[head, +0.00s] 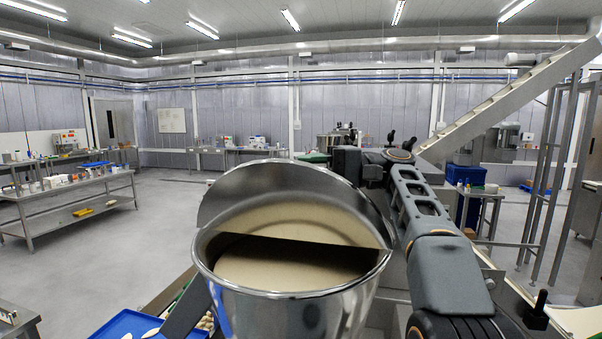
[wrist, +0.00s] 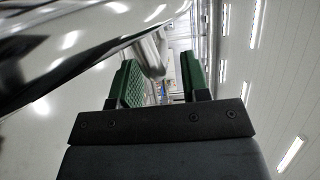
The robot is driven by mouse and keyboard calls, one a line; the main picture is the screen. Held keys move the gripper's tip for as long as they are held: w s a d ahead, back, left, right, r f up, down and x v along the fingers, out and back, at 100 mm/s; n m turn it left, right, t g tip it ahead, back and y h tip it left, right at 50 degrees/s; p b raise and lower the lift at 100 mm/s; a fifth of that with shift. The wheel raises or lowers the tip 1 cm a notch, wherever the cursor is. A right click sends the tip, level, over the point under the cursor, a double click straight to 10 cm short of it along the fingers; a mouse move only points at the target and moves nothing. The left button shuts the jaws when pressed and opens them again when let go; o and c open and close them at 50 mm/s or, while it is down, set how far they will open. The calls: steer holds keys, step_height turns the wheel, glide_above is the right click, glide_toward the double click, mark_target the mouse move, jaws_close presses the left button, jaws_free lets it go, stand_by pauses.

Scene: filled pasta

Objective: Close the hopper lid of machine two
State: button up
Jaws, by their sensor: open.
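The steel hopper (head: 290,309) stands close in front in the head view, with pale filling (head: 290,268) inside. Its shiny lid (head: 232,194) is raised and tilted up at the far side, and the hopper mouth is open. The lid's face mirrors the filling. My gripper (wrist: 158,62) is open, with two green fingers apart in the wrist view. A shiny steel piece (wrist: 152,56) shows between or beyond the fingers; I cannot tell whether they touch it. In the head view only a bit of green finger (head: 313,157) shows behind the lid; the rest is hidden.
A blue tray (head: 125,325) lies at the lower left by the hopper. A steel workbench (head: 75,193) stands farther left, with open floor between. An inclined conveyor (head: 510,98) and its frame rise at the right. A large curved steel surface (wrist: 60,55) fills the wrist view's left.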

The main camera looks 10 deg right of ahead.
steer(key=shift+a, duration=0.8)
jaws_close()
